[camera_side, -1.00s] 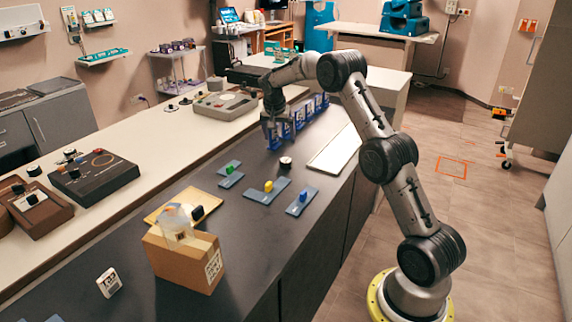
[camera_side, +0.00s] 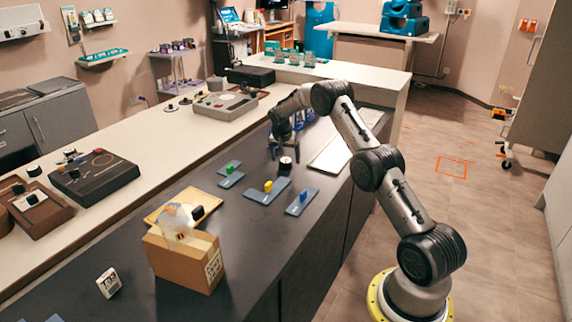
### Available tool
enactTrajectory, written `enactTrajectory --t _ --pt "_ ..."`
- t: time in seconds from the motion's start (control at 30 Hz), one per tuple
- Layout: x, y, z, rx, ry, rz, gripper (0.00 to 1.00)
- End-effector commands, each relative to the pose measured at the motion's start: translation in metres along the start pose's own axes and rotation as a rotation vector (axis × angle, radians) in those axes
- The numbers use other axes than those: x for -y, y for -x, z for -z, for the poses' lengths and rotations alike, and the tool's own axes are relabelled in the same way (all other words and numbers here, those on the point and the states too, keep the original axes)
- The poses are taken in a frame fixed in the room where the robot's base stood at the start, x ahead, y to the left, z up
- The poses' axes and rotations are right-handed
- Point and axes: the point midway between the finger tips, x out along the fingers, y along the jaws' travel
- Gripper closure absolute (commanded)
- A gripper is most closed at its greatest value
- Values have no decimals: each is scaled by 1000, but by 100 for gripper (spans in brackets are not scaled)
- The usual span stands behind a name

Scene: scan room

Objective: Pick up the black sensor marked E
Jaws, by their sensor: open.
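A small round black piece with a pale band (camera_side: 286,165) stands on the dark counter. I cannot read a letter on it, so I cannot tell whether it is the sensor marked E. My gripper (camera_side: 283,151) points down just above and slightly behind this piece. Its fingers are open and hold nothing that I can see. Whether a finger touches the piece is too small to tell. Another black piece (camera_side: 197,212) is at the yellow tray, behind the cardboard box; no letter shows on it.
Several blue holders (camera_side: 309,113) stand behind my gripper, partly hidden by my arm. Grey-blue plates with a green block (camera_side: 233,167), a yellow block (camera_side: 268,186) and a blue block (camera_side: 303,195) lie nearby. A cardboard box (camera_side: 186,262) stands at the front.

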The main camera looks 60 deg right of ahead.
Motion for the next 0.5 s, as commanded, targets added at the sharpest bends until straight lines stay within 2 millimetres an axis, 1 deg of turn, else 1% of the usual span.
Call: enactTrajectory --t 0.03,0.1,0.33,0.47,0.5 --pt "0 -5 0 0 0 -1 4" --pt "0 -7 0 -1 0 0 4" --pt "0 -8 0 -1 0 0 4" --pt "0 -8 0 -1 0 0 27" --pt "0 -8 0 0 0 0 34"
